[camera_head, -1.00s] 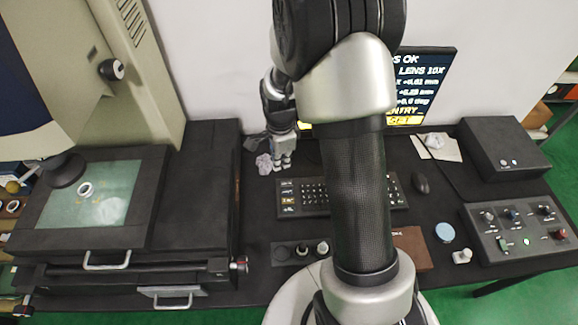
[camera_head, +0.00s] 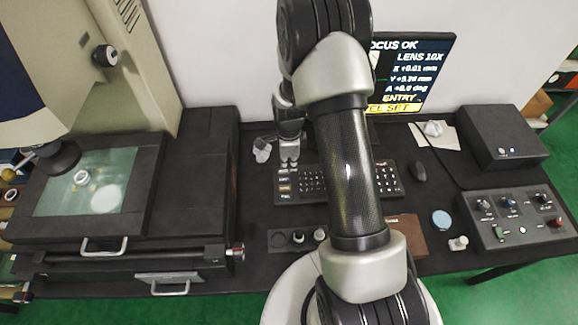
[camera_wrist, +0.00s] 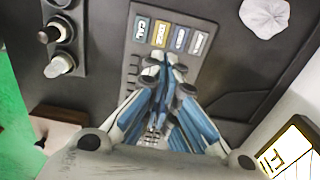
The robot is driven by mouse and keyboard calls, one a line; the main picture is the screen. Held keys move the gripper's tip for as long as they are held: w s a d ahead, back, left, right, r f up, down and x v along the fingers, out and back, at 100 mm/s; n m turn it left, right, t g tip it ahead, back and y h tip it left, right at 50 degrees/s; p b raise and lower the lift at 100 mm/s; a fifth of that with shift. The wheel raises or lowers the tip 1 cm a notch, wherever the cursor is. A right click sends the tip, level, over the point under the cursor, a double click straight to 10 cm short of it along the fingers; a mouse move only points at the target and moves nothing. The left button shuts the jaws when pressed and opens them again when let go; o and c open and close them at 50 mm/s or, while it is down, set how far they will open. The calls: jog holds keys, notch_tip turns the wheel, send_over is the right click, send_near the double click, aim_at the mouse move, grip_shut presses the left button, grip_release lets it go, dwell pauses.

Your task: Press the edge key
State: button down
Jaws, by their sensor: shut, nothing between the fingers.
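The edge key (camera_wrist: 161,33) is a yellow-lit key in a row of labelled keys on the dark keyboard (camera_wrist: 133,50) in the wrist view. It lies between the CAL key (camera_wrist: 141,27) and two paler keys. In the head view the edge key (camera_head: 284,188) is small, in the column at the keyboard's left end. My gripper (camera_wrist: 166,66) is shut and empty, pointing down at the keyboard; its tips appear just below the key row in the wrist view. In the head view my gripper (camera_head: 289,160) is over the keyboard's upper left corner. I cannot tell its height above the keys.
Crumpled paper (camera_head: 262,150) lies left of the gripper. A plate with knobs (camera_head: 298,238) is in front of the keyboard. The monitor (camera_head: 410,75) stands behind, partly hidden by my arm. A mouse (camera_head: 419,171) and a control box (camera_head: 515,218) are to the right.

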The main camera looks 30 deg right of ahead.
aim_at(289, 187)
notch_tip(289, 187, down, 11)
jog(key=b, duration=0.3)
jog(key=shift+f, duration=0.1)
